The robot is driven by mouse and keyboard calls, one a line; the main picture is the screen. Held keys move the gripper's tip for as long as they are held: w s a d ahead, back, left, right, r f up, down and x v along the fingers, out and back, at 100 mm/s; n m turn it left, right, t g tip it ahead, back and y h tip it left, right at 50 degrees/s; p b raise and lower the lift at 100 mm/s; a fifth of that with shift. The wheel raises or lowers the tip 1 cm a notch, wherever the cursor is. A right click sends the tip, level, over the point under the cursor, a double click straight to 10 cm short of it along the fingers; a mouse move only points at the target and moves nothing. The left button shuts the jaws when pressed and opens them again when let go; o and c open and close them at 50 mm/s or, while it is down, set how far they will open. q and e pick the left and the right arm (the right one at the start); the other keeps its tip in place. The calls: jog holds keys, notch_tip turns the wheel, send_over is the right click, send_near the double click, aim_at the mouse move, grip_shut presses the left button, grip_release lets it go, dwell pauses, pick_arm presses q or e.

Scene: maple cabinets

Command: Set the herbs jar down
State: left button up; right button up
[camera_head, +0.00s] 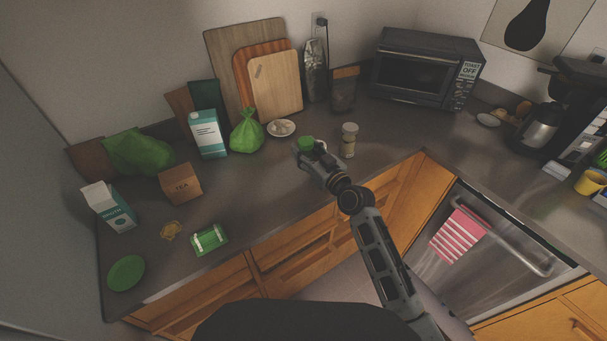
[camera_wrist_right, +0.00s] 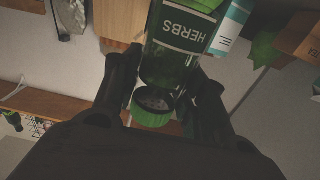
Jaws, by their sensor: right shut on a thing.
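The herbs jar (camera_head: 306,144) shows as a green top at the end of my right arm in the head view, over the counter (camera_head: 265,195). In the right wrist view the green glass herbs jar (camera_wrist_right: 170,65) has a dark label reading HERBS, upside down in that picture. My right gripper (camera_head: 311,152) is shut on the jar, its fingers on both sides of it in the wrist view (camera_wrist_right: 167,88). The jar's base is hidden in the head view, so I cannot tell whether it touches the counter. My left gripper is not in view.
A tan-filled jar (camera_head: 349,140) stands just right of the gripper. Cutting boards (camera_head: 275,85) lean on the wall. The counter left of the gripper is clear.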

jog(key=shift+f+b, duration=0.55)
jog(key=shift+f, duration=2.55)
jog(key=shift+f, duration=0.1)
jog(key=shift+f+b, duration=0.75)
jog(key=shift+f, duration=1.05)
jog(key=shift+f, duration=0.1)
jog(key=o, duration=1.3)
jog(key=shift+c, duration=0.2)
